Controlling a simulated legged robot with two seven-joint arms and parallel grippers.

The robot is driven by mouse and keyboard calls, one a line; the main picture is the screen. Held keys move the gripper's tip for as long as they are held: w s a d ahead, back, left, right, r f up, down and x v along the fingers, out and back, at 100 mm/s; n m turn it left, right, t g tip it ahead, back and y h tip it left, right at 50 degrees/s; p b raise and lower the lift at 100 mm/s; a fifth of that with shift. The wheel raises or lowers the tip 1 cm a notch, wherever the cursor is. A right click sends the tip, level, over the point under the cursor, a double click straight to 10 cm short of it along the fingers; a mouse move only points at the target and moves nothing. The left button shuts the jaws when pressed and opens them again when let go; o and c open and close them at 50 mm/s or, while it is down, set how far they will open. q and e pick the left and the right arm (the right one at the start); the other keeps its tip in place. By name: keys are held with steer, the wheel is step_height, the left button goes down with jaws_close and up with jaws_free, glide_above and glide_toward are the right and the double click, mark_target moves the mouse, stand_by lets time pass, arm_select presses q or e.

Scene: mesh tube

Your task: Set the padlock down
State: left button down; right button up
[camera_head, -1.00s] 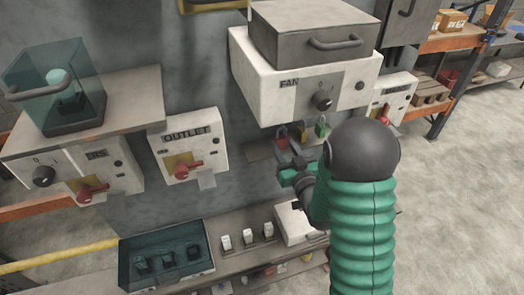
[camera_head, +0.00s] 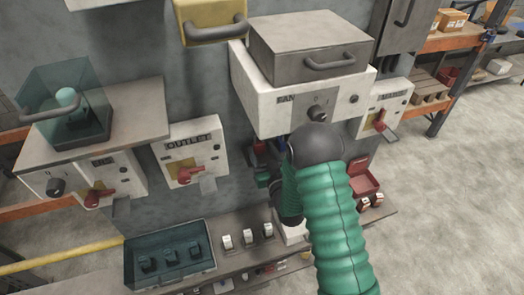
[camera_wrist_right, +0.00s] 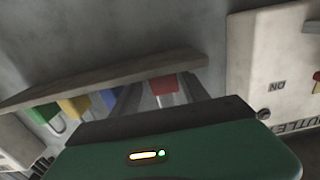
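A red padlock (camera_head: 257,159) is at the left end of a small ledge under the fan box; it also shows in the right wrist view (camera_wrist_right: 165,84), at the ledge's edge. My right gripper (camera_head: 266,178) is at that end of the ledge, largely hidden behind my dark wrist. In the right wrist view its two dark fingers (camera_wrist_right: 160,93) stand apart on either side of the red padlock, with gaps seeming to show. Whether the padlock rests on its support is hidden. My left gripper is not in view.
Blue (camera_wrist_right: 110,98), yellow (camera_wrist_right: 73,106) and green (camera_wrist_right: 43,112) padlocks are along the same ledge (camera_wrist_right: 110,80). The fan box (camera_head: 305,95) overhangs it. The outlet box (camera_head: 190,150) is to the left. A lower shelf (camera_head: 235,262) holds a teal case (camera_head: 170,255) and an open red box (camera_head: 363,178).

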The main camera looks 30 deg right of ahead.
steer(key=shift+o, duration=0.2)
steer(key=shift+a+r, duration=0.1)
steer(key=shift+a, duration=0.35)
steer(key=shift+a+r, duration=0.1)
steer(key=shift+a, duration=0.45)
steer(key=shift+s+a+b, duration=0.15)
steer(key=shift+s+b, duration=0.15)
steer(key=shift+s, duration=0.05)
steer(key=d+p+v, duration=0.1)
steer(key=p+v, duration=0.2)
steer(key=v, duration=0.8)
steer(key=w+a+f+n+g+y, duration=0.1)
steer(key=w+a+f+g+y, duration=0.15)
steer(key=a+g, duration=0.3)
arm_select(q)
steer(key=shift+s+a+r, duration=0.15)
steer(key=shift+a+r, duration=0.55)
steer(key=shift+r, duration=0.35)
arm_select(e)
steer(key=s+a+n+g, duration=0.1)
steer(key=s+a+g, duration=0.3)
steer(key=s, duration=0.3)
steer(key=s+a+r+g+y, duration=0.1)
steer(key=s+a+g, duration=0.3)
steer(key=s, duration=0.4)
steer(key=shift+s+r+n+g, duration=0.15)
steer(key=shift+s+n+g, duration=0.2)
steer(key=shift+g, duration=0.4)
